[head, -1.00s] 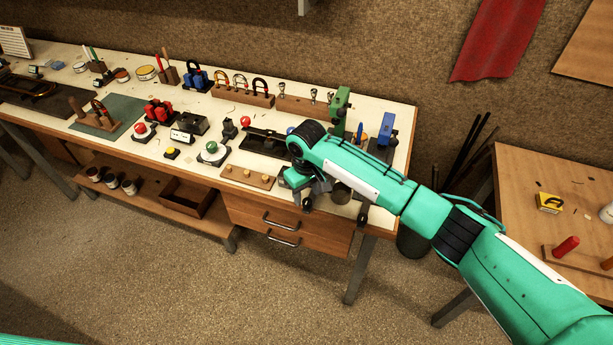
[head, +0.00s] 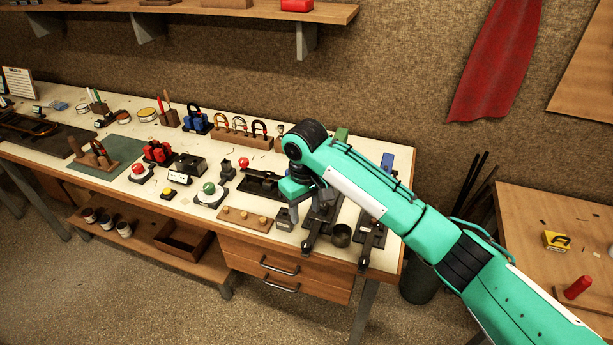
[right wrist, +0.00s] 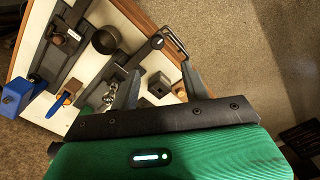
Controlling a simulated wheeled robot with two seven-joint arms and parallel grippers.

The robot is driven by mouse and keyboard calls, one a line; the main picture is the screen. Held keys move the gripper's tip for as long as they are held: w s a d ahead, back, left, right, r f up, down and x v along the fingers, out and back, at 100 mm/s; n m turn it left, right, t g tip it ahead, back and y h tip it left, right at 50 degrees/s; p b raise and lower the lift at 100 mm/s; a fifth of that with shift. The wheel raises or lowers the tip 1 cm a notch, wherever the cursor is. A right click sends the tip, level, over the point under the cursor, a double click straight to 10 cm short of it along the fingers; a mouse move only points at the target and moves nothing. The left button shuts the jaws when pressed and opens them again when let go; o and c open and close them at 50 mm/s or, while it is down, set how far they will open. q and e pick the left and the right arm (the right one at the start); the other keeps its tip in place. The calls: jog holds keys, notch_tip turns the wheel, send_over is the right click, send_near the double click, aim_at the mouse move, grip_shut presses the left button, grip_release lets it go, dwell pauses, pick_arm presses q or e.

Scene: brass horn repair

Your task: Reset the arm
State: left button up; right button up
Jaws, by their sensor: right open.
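My right arm reaches in from the lower right in the head view. Its hand (head: 296,188) is over the right part of the long workbench (head: 232,246), pointing down. The right wrist view shows the right gripper (right wrist: 158,86) with its two dark fingers spread apart and nothing held between them. A small grey block with a dark hole (right wrist: 158,84) shows between the fingers, below them; contact is not visible. A dark round cup (right wrist: 105,40) stands beside a black clamp-like fixture. My left arm and gripper are not seen.
The bench holds several horn-repair tools: a green button (head: 209,188), a red knob (head: 244,162), a wooden strip with pegs (head: 248,219) and a rack of padlock-like shapes. A wall shelf (head: 200,14) is above. A second wooden table (head: 540,210) stands right, beyond a dark bin (head: 419,284).

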jog(key=s+d+f+m+t+y, duration=0.1)
jog(key=s+d+f+y, duration=0.1)
jog(key=s+f, duration=0.5)
jog(key=s+d+f+y, duration=0.2)
jog(key=s+f, duration=0.3)
jog(key=s, duration=0.3)
jog(key=s+d+f+m+t+h, duration=0.25)
jog(key=s+d+m+h, duration=0.2)
jog(key=s+d, duration=1.45)
notch_tip(320, 180, down, 31)
jog(key=d+g, duration=0.1)
jog(key=s+d+f, duration=0.2)
jog(key=s+f, duration=0.7)
jog(key=s+d+f+g, duration=0.1)
jog(key=s+f, duration=0.9)
jog(key=shift+s+d, duration=0.15)
jog(key=shift+d, duration=0.2)
